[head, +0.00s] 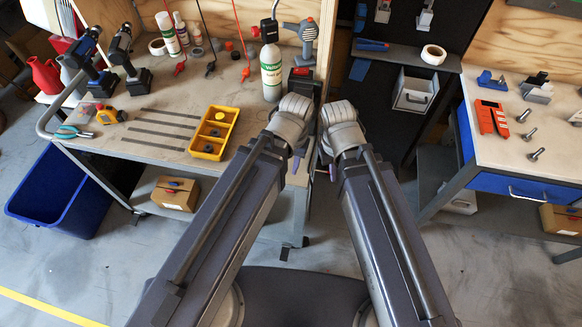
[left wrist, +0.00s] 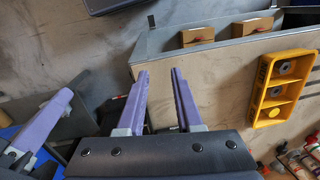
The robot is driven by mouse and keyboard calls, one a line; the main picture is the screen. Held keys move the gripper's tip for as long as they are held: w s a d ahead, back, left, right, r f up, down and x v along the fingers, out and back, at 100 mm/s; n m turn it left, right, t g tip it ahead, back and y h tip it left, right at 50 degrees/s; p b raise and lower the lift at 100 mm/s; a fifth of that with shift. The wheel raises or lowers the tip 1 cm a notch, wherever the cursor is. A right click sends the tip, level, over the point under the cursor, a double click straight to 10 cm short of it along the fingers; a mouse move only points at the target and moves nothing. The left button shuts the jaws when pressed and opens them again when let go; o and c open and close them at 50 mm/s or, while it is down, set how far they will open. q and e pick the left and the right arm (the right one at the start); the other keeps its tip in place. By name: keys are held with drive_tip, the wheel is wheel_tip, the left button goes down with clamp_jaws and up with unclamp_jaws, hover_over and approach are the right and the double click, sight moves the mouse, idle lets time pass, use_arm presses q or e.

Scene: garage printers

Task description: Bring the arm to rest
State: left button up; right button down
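Both my arms reach forward from the bottom of the head view, and their wrists come close together at the middle. My left gripper (left wrist: 158,72) shows two purple fingers spread apart in the left wrist view, with nothing between them. In the head view only a bit of it (head: 296,164) shows below the wrist. My right gripper (head: 332,172) is mostly hidden under its wrist in the head view. A purple finger of it (left wrist: 48,118) shows at the left of the left wrist view; its opening is unclear.
A right bench (head: 530,110) carries a red tool (head: 491,117) and bolts. A blue bin (head: 60,190) stands on the floor at left. Floor between benches is partly clear.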

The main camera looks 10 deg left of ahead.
use_arm(q)
drive_tip(key=shift+s+d+m, duration=0.45)
drive_tip(key=shift+s+m, duration=0.05)
drive_tip(key=shift+m, duration=0.4)
idle(0.7)
